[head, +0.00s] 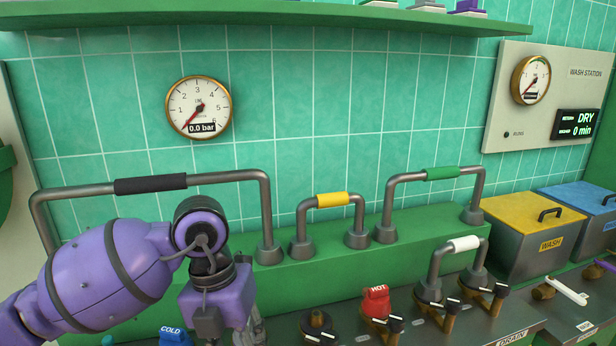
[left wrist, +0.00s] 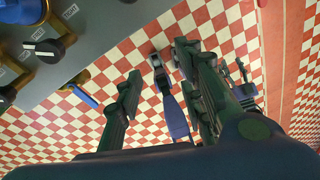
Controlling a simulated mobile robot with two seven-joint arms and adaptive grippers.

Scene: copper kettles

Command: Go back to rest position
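My left arm comes in from the left in the head view. My left gripper (head: 258,328) is at the lower edge there, in front of the green ledge (head: 330,235), mostly cut off by the frame. In the left wrist view the two dark fingers of my left gripper (left wrist: 157,62) stand apart, with nothing held between them. Behind them is the red and white checkered floor (left wrist: 125,68). My right gripper does not show in the head view, and I cannot make it out in the left wrist view.
Pipes with black (head: 150,184), yellow (head: 332,199), green (head: 442,173) and white (head: 463,243) sleeves rise from the ledge and counter. A red HOT knob (head: 376,301) and a blue COLD knob (head: 172,336) are low in front. A yellow-lidded WASH bin (head: 530,235) stands right.

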